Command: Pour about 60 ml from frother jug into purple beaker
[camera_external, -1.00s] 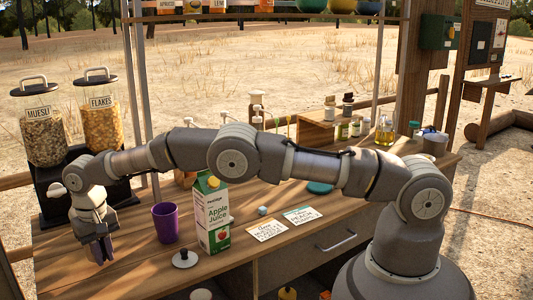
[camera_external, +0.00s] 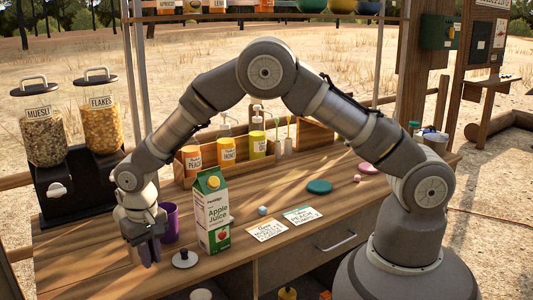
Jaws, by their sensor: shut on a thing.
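The purple beaker (camera_external: 171,224) stands upright on the wooden counter. It is partly hidden behind my gripper and left of the juice carton. My gripper (camera_external: 147,256) points down at the counter's front left, just in front and left of the beaker. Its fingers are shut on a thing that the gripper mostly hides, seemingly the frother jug. I see no frother jug standing elsewhere. I cannot tell its tilt or what is in it.
An apple juice carton (camera_external: 213,212) stands close right of the beaker. A white lid with a black knob (camera_external: 185,258) lies in front. Cereal dispensers (camera_external: 103,120) stand at the left, and a rack with labelled jars (camera_external: 226,150) at the back. Two cards (camera_external: 268,231) lie right of the carton.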

